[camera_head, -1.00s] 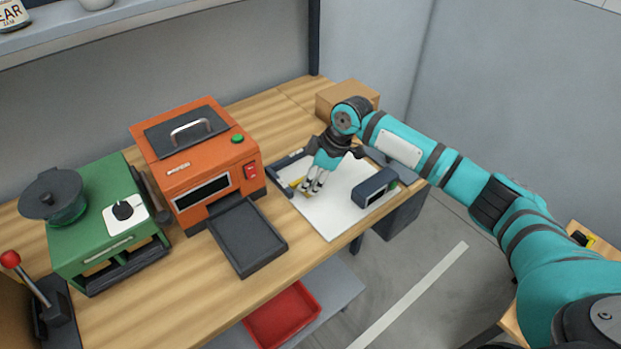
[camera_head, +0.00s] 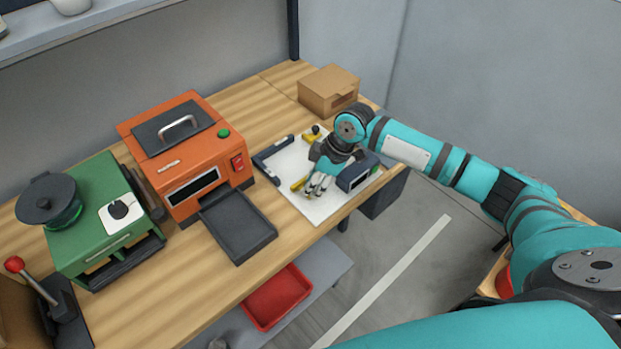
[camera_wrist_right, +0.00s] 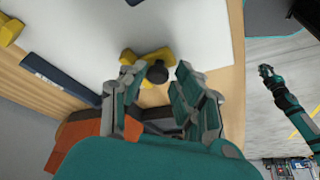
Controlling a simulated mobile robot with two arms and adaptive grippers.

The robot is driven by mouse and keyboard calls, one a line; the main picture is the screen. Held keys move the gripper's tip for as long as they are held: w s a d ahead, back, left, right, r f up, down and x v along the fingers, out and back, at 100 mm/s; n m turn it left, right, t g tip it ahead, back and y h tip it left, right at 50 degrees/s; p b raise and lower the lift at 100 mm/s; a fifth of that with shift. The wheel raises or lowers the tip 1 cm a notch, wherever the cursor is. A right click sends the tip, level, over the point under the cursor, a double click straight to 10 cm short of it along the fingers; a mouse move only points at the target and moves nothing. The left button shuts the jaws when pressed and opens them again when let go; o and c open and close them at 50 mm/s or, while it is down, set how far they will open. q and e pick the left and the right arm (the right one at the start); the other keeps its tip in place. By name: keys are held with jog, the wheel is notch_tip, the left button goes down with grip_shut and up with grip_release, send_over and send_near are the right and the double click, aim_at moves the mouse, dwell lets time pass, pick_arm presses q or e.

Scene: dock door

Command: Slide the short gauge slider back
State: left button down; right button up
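A white board (camera_head: 294,160) on the bench carries a dark blue bar (camera_head: 272,158) along its left side and a dark blue block (camera_head: 357,173) at right. A yellow piece with a black knob (camera_head: 313,133) is near its back edge. A second yellow piece (camera_head: 299,185) is beside my right gripper (camera_head: 317,184), low over the board's front. I cannot tell which piece is the short slider. My left gripper (camera_wrist_right: 265,71) seems small and distant there.
An orange machine (camera_head: 190,155) with a dark tray (camera_head: 238,227) stands left of the board. A cardboard box (camera_head: 328,90) is behind it. A green unit (camera_head: 105,215) is farther left. A red bin (camera_head: 277,297) sits on the lower shelf.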

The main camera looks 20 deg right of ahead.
jog(key=shift+o, duration=1.4)
jog(key=shift+s+d+r, duration=0.1)
jog(key=shift+s, duration=0.05)
jog(key=v, duration=1.2)
